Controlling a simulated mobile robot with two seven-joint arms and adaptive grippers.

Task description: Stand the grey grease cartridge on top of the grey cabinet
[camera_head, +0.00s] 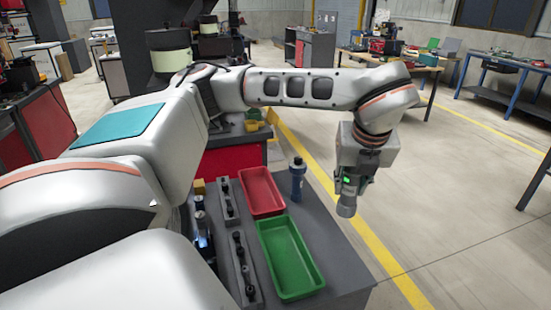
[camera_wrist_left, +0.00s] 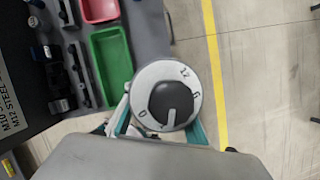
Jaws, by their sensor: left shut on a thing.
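That top also shows in the left wrist view (camera_wrist_left: 150,40). My right gripper is not in view.
A red tray (camera_head: 262,191) and a green tray (camera_head: 290,257) lie on the grey top. A dark blue bottle-like thing (camera_head: 298,180) stands by the red tray. Holders with black pegs (camera_head: 242,265) line the left side. Bare top remains right of the green tray.

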